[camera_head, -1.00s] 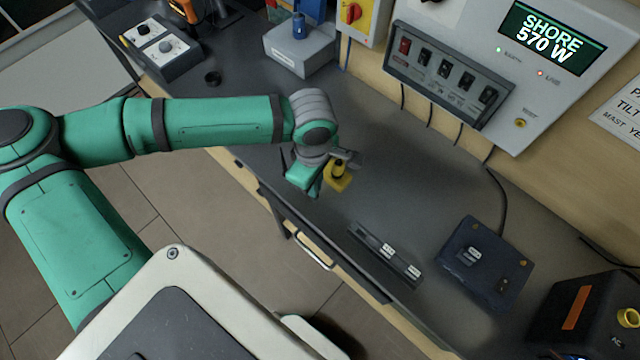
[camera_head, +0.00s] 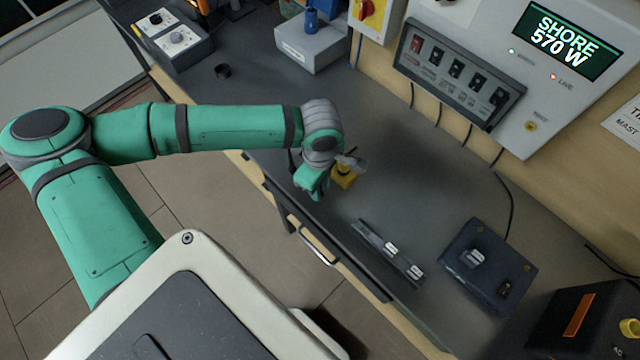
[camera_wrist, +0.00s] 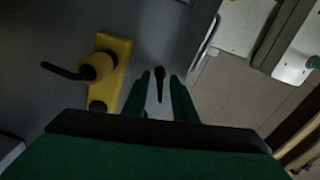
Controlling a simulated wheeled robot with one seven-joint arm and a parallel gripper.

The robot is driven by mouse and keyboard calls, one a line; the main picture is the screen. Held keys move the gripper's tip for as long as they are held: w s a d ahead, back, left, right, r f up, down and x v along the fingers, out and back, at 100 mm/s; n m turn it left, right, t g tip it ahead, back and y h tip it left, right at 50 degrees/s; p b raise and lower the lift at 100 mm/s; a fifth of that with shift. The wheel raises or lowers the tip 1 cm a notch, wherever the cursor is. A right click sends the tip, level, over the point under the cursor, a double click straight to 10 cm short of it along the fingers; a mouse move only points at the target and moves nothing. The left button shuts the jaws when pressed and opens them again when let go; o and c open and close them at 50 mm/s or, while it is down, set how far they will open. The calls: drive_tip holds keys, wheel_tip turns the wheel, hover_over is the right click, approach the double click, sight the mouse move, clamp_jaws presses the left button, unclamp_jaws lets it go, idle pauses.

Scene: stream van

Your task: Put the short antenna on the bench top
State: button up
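A short black antenna-like piece (camera_wrist: 160,84) shows between my two fingers in the wrist view. A narrow gap seems to show on each side of it. My gripper (camera_wrist: 160,75) is open, pointing down over the bench top (camera_head: 400,185) near its front edge. In the head view my gripper (camera_head: 312,192) hides that piece. A yellow block (camera_wrist: 117,62) with a bent black rod stands left of my fingers in the wrist view. The same block (camera_head: 346,180) is right of my gripper in the head view. I cannot tell whether the black piece touches the bench.
A narrow dark rack (camera_head: 375,243) with white labels lies along the front edge. A dark blue box (camera_head: 487,265) and a black case (camera_head: 580,310) are to the right. A grey box (camera_head: 312,45) stands behind. The middle bench is clear.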

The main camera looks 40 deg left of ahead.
wheel_tip(320, 180, up, 12)
drive_tip(key=shift+r, duration=0.2)
idle(0.4)
